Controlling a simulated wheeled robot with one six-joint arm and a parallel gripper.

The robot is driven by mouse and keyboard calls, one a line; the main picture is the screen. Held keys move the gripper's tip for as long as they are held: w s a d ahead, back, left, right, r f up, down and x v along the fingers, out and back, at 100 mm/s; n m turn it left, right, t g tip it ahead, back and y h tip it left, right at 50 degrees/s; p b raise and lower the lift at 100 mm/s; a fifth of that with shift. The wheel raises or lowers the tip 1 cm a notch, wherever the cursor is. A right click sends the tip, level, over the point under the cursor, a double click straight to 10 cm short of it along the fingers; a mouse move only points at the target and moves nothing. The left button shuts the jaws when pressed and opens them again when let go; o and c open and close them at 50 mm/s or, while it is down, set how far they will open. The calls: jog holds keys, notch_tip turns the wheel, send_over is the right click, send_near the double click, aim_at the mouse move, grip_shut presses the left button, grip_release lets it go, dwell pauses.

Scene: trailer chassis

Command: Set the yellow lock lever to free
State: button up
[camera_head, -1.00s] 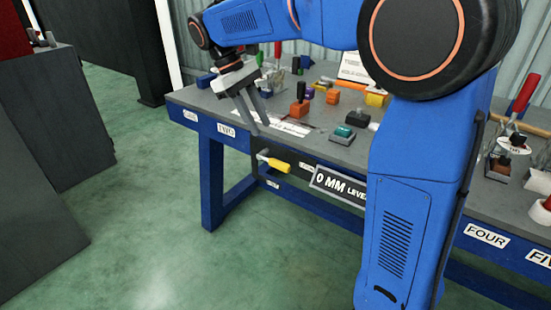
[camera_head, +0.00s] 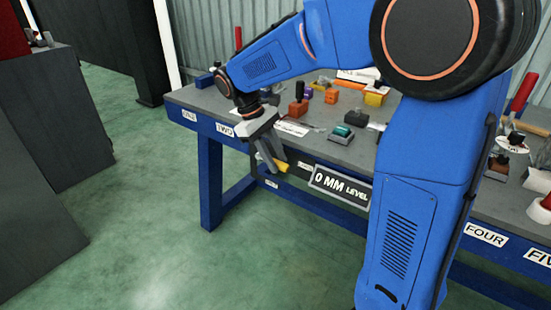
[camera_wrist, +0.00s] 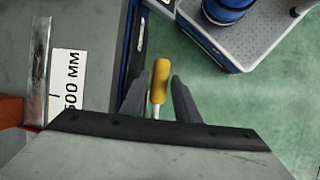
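The yellow lock lever (camera_head: 281,166) sticks out from the front of the workbench, beside the "0 MM LEVEL" plate. My gripper (camera_head: 270,170) is at the bench's front edge, pointing down, and its fingers partly hide the lever. In the wrist view the lever's yellow handle (camera_wrist: 160,80) and pale shaft lie between the two fingers of my gripper (camera_wrist: 158,92). A gap shows on each side of the handle, so the fingers are open around it and do not appear to touch it.
The "0 MM LEVEL" plate (camera_head: 341,187) hangs right of the lever below the bench top (camera_head: 200,98). The floor (camera_head: 130,220) in front is clear.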

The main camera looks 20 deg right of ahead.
aim_at(277, 163)
grip_shut()
jog(key=shift+f, duration=0.1)
jog(key=shift+s+d+f+t+y, duration=0.15)
jog(key=shift+f+t+y, duration=0.35)
jog(key=shift+t, duration=0.2)
jog(key=shift+f+t+y, duration=0.7)
jog(key=shift+t+y, duration=0.1)
jog(key=shift+t, duration=0.2)
jog(key=shift+f+t+y, duration=0.6)
jog(key=shift+f+t, duration=0.1)
jog(key=shift+t, duration=0.2)
jog(key=shift+w+a+f+m+t+y, duration=0.2)
jog(key=shift+w+f+m+t+y, duration=0.1)
jog(key=shift+f+t+y, duration=0.45)
